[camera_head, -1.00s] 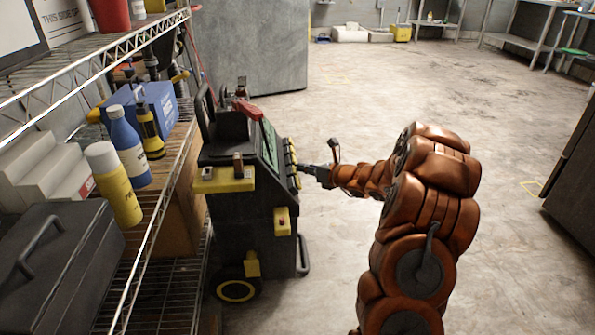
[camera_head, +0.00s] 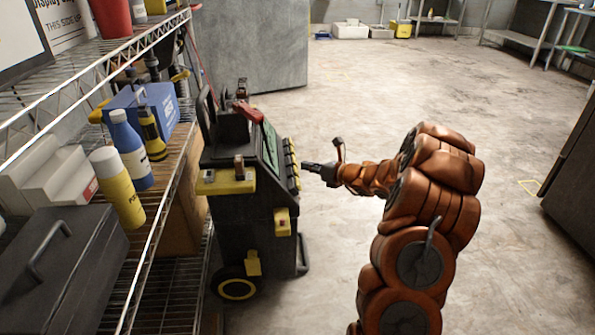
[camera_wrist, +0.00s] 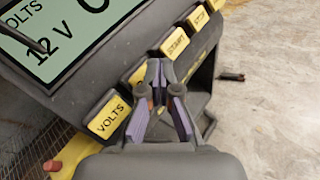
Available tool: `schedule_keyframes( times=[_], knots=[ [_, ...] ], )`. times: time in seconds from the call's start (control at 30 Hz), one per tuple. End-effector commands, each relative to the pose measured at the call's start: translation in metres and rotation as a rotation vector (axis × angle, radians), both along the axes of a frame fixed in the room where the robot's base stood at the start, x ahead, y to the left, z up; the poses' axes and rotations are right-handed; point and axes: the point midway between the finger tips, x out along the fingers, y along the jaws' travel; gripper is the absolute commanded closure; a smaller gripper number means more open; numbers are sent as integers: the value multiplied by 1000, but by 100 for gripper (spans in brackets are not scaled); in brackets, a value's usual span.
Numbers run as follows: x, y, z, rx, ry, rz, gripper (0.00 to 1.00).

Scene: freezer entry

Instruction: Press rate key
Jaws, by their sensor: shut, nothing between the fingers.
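A dark wheeled charger (camera_head: 235,215) with a row of yellow keys (camera_head: 291,160) stands beside the shelf. In the wrist view its green display (camera_wrist: 75,30) reads 12 V. The VOLTS key (camera_wrist: 107,115), START key (camera_wrist: 175,43) and STOP key (camera_wrist: 198,18) show. Between VOLTS and START, a yellow key (camera_wrist: 137,76) is mostly hidden behind my gripper (camera_wrist: 160,66), and its label cannot be read. My gripper is shut and empty, its tips over that key's area. In the head view my gripper (camera_head: 306,167) is just right of the keys; contact cannot be told.
A wire shelf (camera_head: 150,225) on the left holds a grey toolbox (camera_head: 85,265), a yellow bottle (camera_head: 118,190), a blue bottle (camera_head: 130,150) and a blue box (camera_head: 150,105). Open concrete floor (camera_head: 400,90) lies beyond and right of the charger. A dark cabinet (camera_head: 572,180) stands at the right.

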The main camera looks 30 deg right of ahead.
Motion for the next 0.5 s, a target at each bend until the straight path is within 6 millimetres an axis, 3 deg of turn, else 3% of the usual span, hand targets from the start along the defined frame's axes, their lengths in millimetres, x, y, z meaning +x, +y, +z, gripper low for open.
schedule_keyframes(
  times=[0.5],
  knots=[
    [-10,-23,19,2,3,-1,100]
  ],
)
